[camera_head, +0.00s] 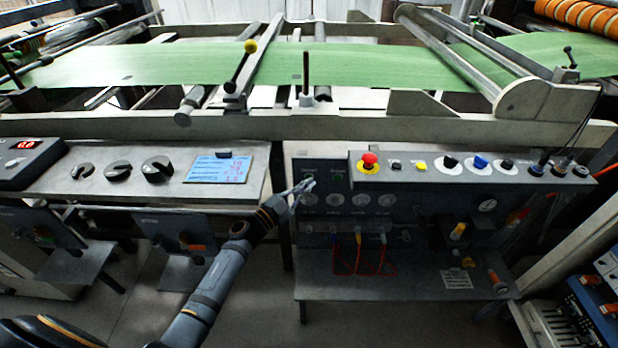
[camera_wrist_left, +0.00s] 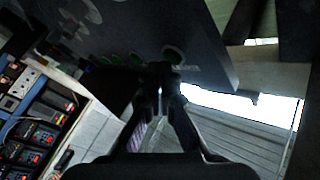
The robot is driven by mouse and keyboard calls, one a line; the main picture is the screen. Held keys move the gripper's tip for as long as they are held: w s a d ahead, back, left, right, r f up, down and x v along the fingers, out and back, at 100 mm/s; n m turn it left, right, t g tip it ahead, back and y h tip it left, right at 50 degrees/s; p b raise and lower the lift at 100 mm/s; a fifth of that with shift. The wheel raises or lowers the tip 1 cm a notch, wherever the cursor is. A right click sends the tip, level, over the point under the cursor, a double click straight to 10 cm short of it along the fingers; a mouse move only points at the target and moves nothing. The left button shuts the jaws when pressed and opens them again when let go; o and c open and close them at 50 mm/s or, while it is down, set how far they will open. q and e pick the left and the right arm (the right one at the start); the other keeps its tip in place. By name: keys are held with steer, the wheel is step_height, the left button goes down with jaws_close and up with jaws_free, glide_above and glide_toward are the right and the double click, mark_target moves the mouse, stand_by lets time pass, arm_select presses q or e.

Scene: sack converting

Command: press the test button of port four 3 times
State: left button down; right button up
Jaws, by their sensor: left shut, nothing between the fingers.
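The grey port panel (camera_head: 345,215) stands at the middle of the head view. It has a row of pale round fittings, the rightmost near the middle being one disc (camera_head: 386,200). Below them is a row of sockets, some with blue, orange and yellow plugs (camera_head: 358,238). I cannot read which port is four or make out its test button. My left gripper (camera_head: 307,184) is shut and empty, in front of the panel's upper left part. In the left wrist view the closed fingers (camera_wrist_left: 162,72) are near the dark panel (camera_wrist_left: 205,45) and a green-rimmed round fitting (camera_wrist_left: 173,54); contact cannot be told.
A control box with a red emergency button (camera_head: 369,160) and several knobs juts out above right. A console with black dials (camera_head: 118,171) and a blue screen (camera_head: 218,169) stands left. Orange cables (camera_head: 381,262) hang below the sockets. Green sheet (camera_head: 380,65) runs behind.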

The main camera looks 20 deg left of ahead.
arm_select(q)
steer(key=shift+s+d, duration=0.15)
steer(key=shift+s, duration=0.3)
steer(key=s+p, duration=0.1)
steer(key=s, duration=0.1)
steer(key=s+d+p, duration=0.1)
steer(key=s, duration=0.1)
steer(key=shift+s+d+p, duration=0.15)
steer(key=shift+s+p, duration=0.15)
steer(key=shift+s, duration=0.1)
stand_by(1.7)
